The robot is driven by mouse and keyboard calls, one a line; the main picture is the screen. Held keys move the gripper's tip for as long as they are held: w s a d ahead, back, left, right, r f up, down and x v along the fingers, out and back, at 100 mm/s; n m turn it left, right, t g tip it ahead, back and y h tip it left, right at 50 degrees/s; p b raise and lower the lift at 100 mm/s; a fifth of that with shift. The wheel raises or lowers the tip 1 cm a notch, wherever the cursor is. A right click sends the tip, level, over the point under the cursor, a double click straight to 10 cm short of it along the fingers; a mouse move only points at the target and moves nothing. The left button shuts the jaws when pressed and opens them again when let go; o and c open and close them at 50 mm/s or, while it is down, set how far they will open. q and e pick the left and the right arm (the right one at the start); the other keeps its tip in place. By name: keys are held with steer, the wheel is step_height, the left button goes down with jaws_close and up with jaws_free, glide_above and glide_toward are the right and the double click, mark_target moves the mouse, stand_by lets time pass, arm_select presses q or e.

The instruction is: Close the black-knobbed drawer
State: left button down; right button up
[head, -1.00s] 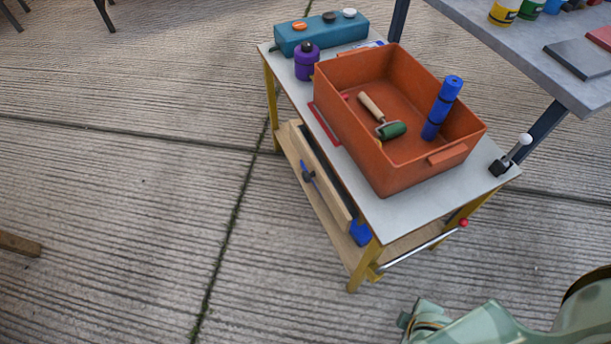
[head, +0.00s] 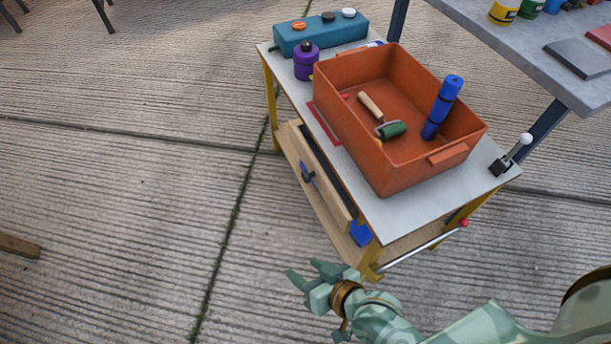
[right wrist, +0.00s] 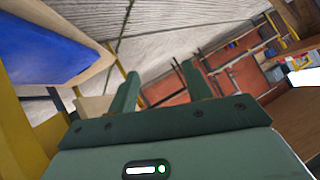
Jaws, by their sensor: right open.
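The drawer (head: 328,193) has a pale wooden front and sits under the top of a small yellow-legged cart. It stands out past the left edge of the top, with a dark gap behind its front. Its black knob (head: 308,178) is on the left-facing side. My right gripper (head: 306,268) is open and empty, below and in front of the near end of the drawer, apart from it. Its two green fingers show spread in the right wrist view (right wrist: 160,85). My left gripper is not in view.
The cart top (head: 405,217) carries an orange bin (head: 390,178) with a roller and a blue cylinder, a purple bottle (head: 306,65) and a teal box (head: 320,35). A blue block (head: 360,234) is at the cart's near corner. Open concrete floor lies to the left.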

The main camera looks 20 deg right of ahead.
steer(key=w+a+m+t, duration=0.3)
steer(key=w+m+t, duration=0.1)
steer(key=w+m, duration=0.25)
steer(key=m+t+h, duration=0.3)
steer(key=m+h, duration=0.8)
steer(key=m, duration=0.5)
glide_toward(306, 182)
steer(key=shift+g, duration=0.3)
steer(key=b+x, duration=0.4)
steer(key=x, duration=0.7)
steer(key=shift+a, duration=0.1)
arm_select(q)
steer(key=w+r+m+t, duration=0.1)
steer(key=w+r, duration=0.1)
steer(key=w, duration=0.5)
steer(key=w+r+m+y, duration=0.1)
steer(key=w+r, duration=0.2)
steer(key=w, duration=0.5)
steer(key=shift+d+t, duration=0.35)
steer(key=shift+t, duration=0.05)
arm_select(e)
steer(key=shift+w+r+n, duration=0.2)
steer(key=shift+w+n, duration=0.05)
steer(key=shift+w, duration=0.1)
